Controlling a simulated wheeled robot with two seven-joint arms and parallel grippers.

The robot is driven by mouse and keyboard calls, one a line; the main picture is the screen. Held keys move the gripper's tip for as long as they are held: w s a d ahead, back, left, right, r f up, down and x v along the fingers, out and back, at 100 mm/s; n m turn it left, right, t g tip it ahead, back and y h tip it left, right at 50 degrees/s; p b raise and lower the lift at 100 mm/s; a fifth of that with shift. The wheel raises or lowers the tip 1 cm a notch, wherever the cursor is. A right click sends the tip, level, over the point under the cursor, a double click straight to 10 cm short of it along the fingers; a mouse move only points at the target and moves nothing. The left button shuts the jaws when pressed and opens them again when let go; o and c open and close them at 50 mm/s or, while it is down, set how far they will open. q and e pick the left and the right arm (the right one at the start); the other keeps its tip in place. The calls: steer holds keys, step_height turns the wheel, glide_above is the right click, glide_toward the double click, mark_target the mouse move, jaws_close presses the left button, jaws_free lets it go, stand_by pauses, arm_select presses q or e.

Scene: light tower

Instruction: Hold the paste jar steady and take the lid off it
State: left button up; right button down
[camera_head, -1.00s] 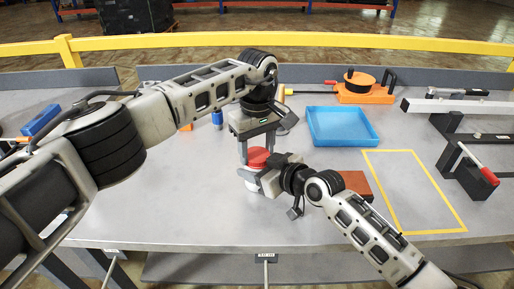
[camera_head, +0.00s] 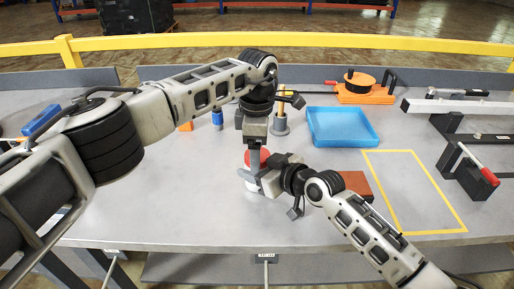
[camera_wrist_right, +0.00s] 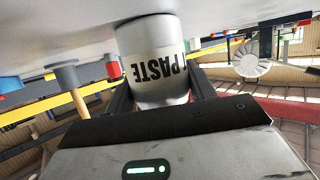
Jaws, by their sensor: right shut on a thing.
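The white paste jar (camera_head: 251,187) stands upright on the grey table, and its label reads PASTE in the right wrist view (camera_wrist_right: 157,62), where it appears upside down. Its red lid (camera_head: 263,156) is on top. My right gripper (camera_head: 263,179) is shut around the jar's body from the right; its dark fingers (camera_wrist_right: 160,95) flank the jar. My left gripper (camera_head: 257,155) points down over the lid, seen edge-on, with one grey finger in front of the red. The other finger is hidden, so I cannot tell whether it grips the lid. The right wrist view does not show the lid.
A reddish-brown block (camera_head: 356,184) lies just right of my right gripper. A blue tray (camera_head: 342,127) and an orange reel stand (camera_head: 367,91) are behind. The yellow-outlined area (camera_head: 412,190) is empty.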

arm_select(q)
steer(key=shift+r, duration=2.3)
steer(key=shift+c, duration=0.3)
steer(key=m, duration=0.2)
steer(key=r+m, duration=0.1)
steer(key=m, duration=0.3)
steer(key=shift+r, duration=0.4)
steer(key=m, duration=0.2)
steer(key=r+m, duration=0.1)
steer(key=m, duration=0.2)
steer(key=shift+r, duration=0.15)
steer(key=shift+m, duration=0.7)
step_height(320, 180, down, 8)
steer(key=shift+r, duration=0.1)
